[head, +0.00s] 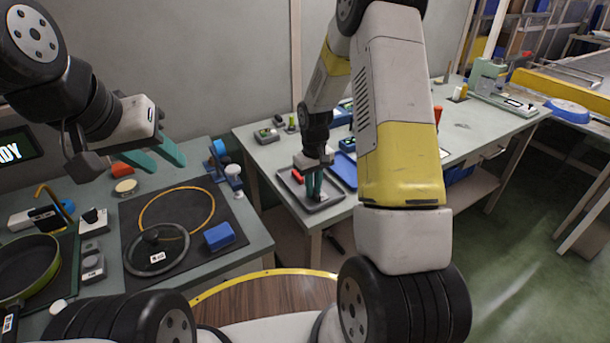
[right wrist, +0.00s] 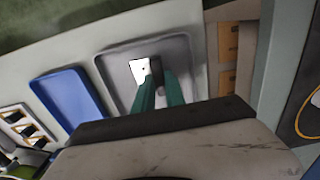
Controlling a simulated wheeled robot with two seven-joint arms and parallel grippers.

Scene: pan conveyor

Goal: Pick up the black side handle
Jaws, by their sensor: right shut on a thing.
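The black side handle (right wrist: 156,67) is in the grey tray (right wrist: 186,49) on the right-hand table. In the right wrist view it shows as a small dark piece with a white patch beside it, between my green fingertips. My right gripper (head: 314,191) points down into the tray and is shut on the handle; the fingers hide much of it in the head view. Whether the handle still touches the tray I cannot tell. My left gripper (head: 166,157) hangs over the left table, its green fingers apart and empty.
A blue tray (right wrist: 68,97) lies beside the grey tray. The left table holds a glass lid (head: 156,250), an orange ring (head: 177,208), a blue block (head: 219,236) and a green pan (head: 28,266). A gap separates the two tables.

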